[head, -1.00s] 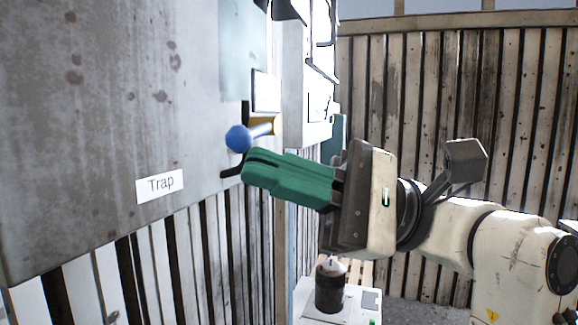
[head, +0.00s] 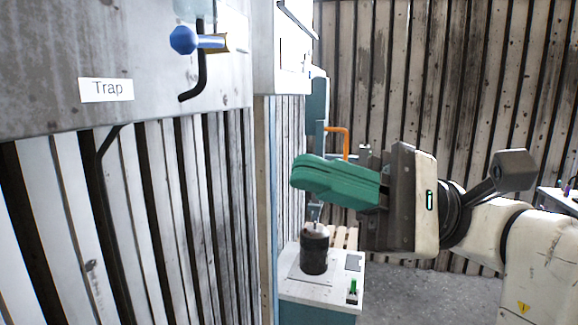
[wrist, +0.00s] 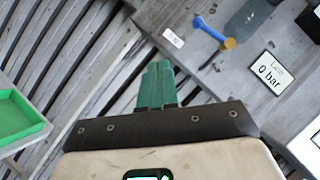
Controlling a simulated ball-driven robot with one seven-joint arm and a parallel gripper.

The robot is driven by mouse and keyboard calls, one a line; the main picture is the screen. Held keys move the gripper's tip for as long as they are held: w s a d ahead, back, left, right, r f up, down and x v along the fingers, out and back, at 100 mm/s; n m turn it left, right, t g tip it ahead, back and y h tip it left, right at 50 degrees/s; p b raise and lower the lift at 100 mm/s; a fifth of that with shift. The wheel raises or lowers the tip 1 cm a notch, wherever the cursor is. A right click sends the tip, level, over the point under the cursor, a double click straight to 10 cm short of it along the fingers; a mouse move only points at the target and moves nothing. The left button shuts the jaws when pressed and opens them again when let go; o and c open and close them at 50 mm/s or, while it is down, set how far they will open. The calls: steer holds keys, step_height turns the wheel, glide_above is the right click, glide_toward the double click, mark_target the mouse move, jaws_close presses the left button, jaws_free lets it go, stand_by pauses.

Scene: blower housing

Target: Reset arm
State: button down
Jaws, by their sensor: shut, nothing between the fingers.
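My gripper (head: 296,171) is in the middle of the head view, with its green fingers pressed together and nothing between them. It points left and is clear of the grey metal housing. The fingers also show in the wrist view (wrist: 158,68). A blue ball knob on a yellow-ended lever (head: 200,41) is on the housing at the upper left. The lever also shows in the wrist view (wrist: 213,32). My gripper is apart from it, lower and to the right.
A "Trap" label (head: 106,89) is on the housing (head: 40,70). A dark cylinder (head: 314,250) stands on a white-topped stand (head: 300,290) below my gripper. Slatted walls stand behind.

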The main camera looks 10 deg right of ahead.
steer(key=shift+s+d+f, duration=0.15)
steer(key=shift+d, duration=0.15)
